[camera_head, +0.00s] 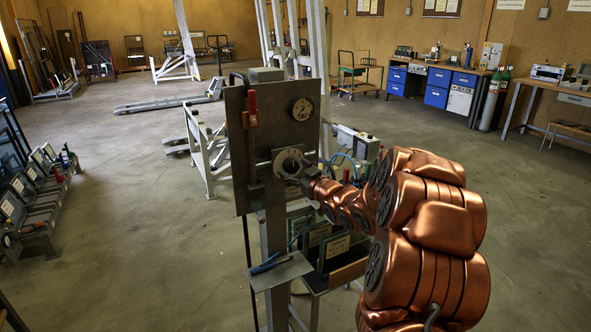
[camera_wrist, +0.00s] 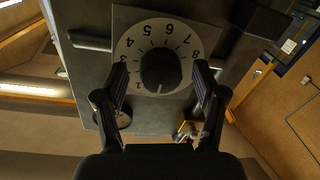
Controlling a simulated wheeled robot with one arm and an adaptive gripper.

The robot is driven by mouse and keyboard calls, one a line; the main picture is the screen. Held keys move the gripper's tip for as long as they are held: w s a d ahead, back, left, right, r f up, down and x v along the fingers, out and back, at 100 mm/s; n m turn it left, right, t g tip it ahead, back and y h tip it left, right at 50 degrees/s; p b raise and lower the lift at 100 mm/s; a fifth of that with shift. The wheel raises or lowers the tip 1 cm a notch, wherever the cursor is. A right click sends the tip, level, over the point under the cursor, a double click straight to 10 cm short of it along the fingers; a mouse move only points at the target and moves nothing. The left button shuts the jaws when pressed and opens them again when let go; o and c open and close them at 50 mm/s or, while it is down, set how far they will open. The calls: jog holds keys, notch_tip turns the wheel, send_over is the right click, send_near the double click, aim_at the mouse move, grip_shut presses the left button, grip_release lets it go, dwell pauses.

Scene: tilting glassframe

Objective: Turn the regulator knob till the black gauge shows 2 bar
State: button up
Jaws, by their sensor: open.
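The black regulator knob (camera_wrist: 160,70) sits on a pale numbered dial plate (camera_wrist: 168,25), whose numbers appear upside down in the wrist view. A small light mark shows at the knob's lower edge. My gripper (camera_wrist: 160,76) is open, its two fingers on either side of the knob, with gaps visible. In the head view my gripper (camera_head: 306,180) is in front of the dial (camera_head: 288,160) and partly covers it. The round gauge (camera_head: 302,109) is above and right of the dial on the same panel. Its face looks pale, and its needle is too small to read.
The grey upright panel (camera_head: 238,150) carries a red-handled part (camera_head: 252,104) at its upper left. A small shelf (camera_head: 280,272) with a blue tool is below. Framed panes (camera_head: 336,246) stand below and right. Open floor lies left of the stand.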

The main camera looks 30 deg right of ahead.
jog(key=shift+w, duration=0.15)
jog(key=shift+r, duration=0.1)
jog(key=c, duration=1.1)
